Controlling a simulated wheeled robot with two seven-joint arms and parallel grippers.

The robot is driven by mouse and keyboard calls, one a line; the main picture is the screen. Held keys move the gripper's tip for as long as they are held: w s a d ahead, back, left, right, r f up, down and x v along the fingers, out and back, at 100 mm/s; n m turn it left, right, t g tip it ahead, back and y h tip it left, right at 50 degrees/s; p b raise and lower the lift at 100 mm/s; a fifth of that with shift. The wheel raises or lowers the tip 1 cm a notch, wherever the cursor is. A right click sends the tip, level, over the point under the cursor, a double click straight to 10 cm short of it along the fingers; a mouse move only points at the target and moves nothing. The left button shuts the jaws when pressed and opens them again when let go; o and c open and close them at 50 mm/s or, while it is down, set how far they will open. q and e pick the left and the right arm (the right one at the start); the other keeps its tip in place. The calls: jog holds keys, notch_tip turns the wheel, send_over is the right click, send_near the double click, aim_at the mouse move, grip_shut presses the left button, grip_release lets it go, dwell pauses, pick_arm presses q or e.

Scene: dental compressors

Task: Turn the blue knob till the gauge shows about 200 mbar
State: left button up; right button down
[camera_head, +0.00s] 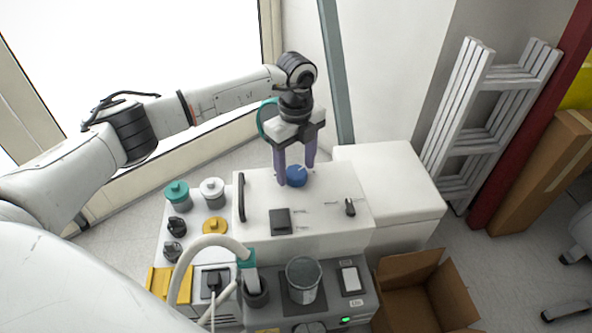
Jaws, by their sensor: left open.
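The blue knob (296,177) sits on the top of a white machine housing (335,230), near its back edge. My left gripper (296,174) points down over the knob, with its two purple fingers spread apart. One finger is on the left of the knob and the other is behind and to the right of it. I cannot tell whether either finger touches the knob. I cannot make out a gauge with a readable value in this view. My right gripper does not show.
A black handle (241,197), a black switch plate (280,221) and a small black lever (350,207) are on the housing. Teal and white capped jars (177,194) stand at left. A pale hose (205,243) arches in front. An open cardboard box (425,295) is at lower right.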

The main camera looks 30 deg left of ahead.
pick_arm(q)
jog(key=shift+f, duration=0.4)
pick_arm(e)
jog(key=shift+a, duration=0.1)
